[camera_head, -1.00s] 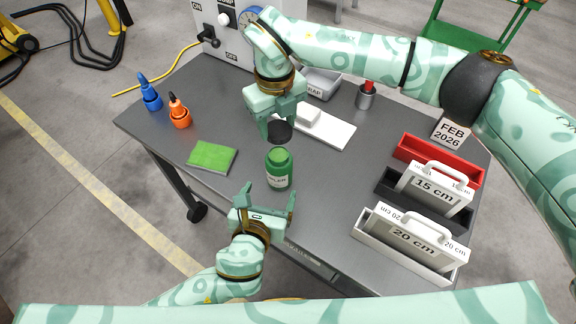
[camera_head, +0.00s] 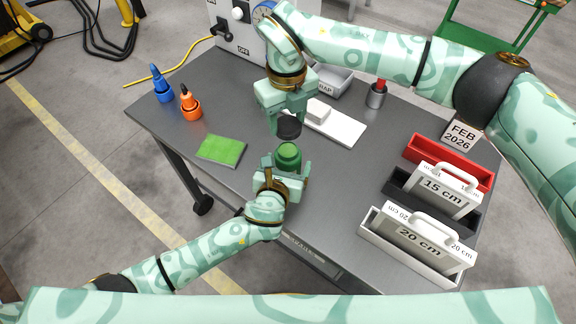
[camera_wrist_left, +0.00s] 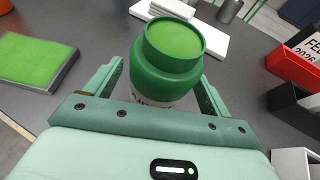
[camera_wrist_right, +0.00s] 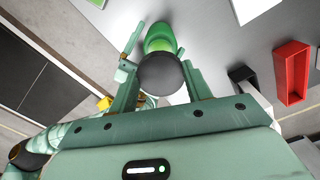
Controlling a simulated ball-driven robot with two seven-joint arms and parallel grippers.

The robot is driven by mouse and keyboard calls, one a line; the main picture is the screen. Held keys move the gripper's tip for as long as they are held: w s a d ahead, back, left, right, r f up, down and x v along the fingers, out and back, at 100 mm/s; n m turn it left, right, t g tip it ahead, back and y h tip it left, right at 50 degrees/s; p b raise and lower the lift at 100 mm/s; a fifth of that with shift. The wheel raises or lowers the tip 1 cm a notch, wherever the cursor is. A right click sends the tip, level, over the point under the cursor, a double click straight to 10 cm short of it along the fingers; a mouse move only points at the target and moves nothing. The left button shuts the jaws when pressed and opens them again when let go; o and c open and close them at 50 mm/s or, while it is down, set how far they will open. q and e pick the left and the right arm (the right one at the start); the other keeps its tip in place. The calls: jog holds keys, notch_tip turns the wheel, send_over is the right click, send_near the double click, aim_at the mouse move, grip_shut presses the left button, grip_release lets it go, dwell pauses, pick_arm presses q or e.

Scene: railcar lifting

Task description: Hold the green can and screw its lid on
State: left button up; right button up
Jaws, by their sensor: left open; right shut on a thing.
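The green can (camera_head: 287,154) stands upright on the table, and its open-necked top shows in the left wrist view (camera_wrist_left: 170,55). My left gripper (camera_head: 282,165) is open, with its fingers on either side of the can; in the left wrist view a gap shows beside it. I cannot tell whether a finger touches. The dark round lid (camera_head: 288,127) is held in my right gripper (camera_head: 286,115), which is shut on it. The lid is above and a little behind the can, apart from it. It also shows between the fingers in the right wrist view (camera_wrist_right: 161,74).
A green sponge-like pad (camera_head: 221,150) lies left of the can. Blue (camera_head: 161,86) and orange (camera_head: 189,103) bottles stand at the back left. A white board (camera_head: 340,127) is behind.

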pick_arm(q)
jog(key=shift+w+d+f, duration=0.2)
jog(key=shift+w+f, duration=0.1)
jog(key=shift+w, duration=0.35)
jog(key=shift+c, duration=0.3)
jog(key=c, duration=1.4)
pick_arm(e)
send_over(287, 148)
jog(key=shift+f, duration=2.5)
jog(key=shift+f, duration=0.85)
jog(key=shift+f, duration=0.55)
